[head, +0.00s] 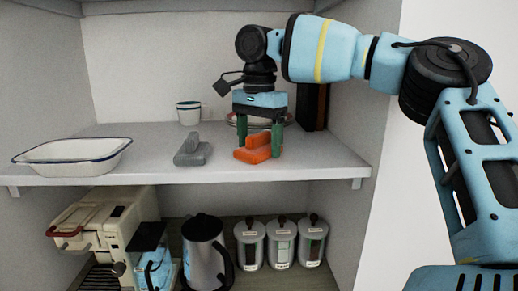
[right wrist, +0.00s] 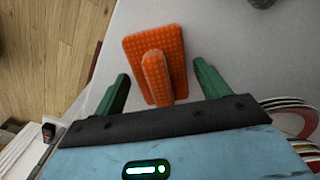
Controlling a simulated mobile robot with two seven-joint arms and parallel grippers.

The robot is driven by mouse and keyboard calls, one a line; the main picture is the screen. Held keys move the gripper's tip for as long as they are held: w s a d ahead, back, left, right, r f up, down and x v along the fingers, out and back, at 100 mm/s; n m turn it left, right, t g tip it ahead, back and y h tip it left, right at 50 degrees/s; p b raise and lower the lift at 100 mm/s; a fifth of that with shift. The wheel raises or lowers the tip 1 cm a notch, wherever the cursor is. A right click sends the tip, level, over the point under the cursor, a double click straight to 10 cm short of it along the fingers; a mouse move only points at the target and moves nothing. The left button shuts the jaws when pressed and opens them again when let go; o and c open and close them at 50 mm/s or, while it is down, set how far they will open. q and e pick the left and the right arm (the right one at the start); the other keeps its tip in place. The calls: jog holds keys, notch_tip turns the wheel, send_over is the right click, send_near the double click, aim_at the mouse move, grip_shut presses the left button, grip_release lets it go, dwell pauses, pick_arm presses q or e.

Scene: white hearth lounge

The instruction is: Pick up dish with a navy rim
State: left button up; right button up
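The white dish with a navy rim (head: 72,158) stands upright at the left end of the upper shelf in the head view. Nothing is seen in it, and no gripper is near it. My right gripper (head: 260,142) is pointed down well to the right of the dish, by an orange block with a raised grip (head: 262,147). In the right wrist view my right gripper (right wrist: 162,88) is open, its green fingers apart with the orange block (right wrist: 155,68) between and ahead of them. The dish is not seen in the right wrist view. My left gripper is not in view.
A dark upright object (head: 313,106) stands behind. Below are a coffee machine (head: 110,220), a kettle (head: 203,245) and canisters (head: 282,243).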

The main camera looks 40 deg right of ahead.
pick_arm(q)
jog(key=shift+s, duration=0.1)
pick_arm(e)
jog(key=c, duration=0.8)
jog(key=shift+o, duration=0.2)
jog(key=shift+r, duration=0.1)
jog(key=shift+w+r, duration=0.1)
jog(key=shift+r, duration=1)
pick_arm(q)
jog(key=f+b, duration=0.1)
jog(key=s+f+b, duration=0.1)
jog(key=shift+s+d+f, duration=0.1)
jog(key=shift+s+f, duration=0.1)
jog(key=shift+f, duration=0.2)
pick_arm(e)
jog(key=s+a+r, duration=0.1)
jog(key=s+a, duration=0.3)
jog(key=a, duration=0.3)
jog(key=s+a+r, duration=0.1)
jog(key=s+a, duration=0.2)
jog(key=a, duration=0.4)
jog(key=shift+s+r, duration=0.3)
jog(key=shift+s, duration=0.05)
